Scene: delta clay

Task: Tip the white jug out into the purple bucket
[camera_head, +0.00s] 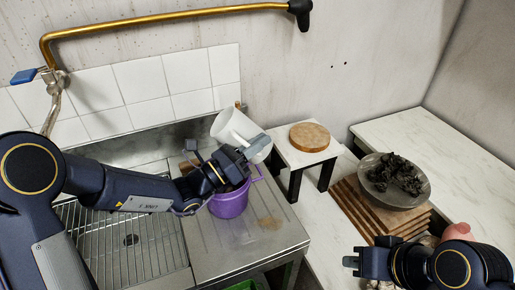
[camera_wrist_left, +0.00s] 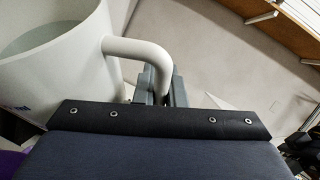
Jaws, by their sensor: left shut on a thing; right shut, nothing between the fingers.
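The white jug (camera_head: 229,127) is held above the purple bucket (camera_head: 231,202) in the head view, tilted with its mouth toward the upper left. My left gripper (camera_head: 253,146) is shut on the jug's handle. In the left wrist view, the jug (camera_wrist_left: 60,75) and its curved handle (camera_wrist_left: 140,50) show close up, the handle running between the fingers. The bucket stands on the metal drainboard, partly hidden behind my left gripper. Whether anything is leaving the jug cannot be seen. My right gripper (camera_head: 352,261) is shut and empty at the lower right.
A small white stand (camera_head: 285,152) with a round wooden board (camera_head: 310,137) is right of the jug. A grey plate of dark lumps (camera_head: 417,195) rests on stacked wooden boards (camera_head: 352,205). A wire-racked sink (camera_head: 110,240) is at left; a brass tap pipe (camera_head: 160,17) runs above.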

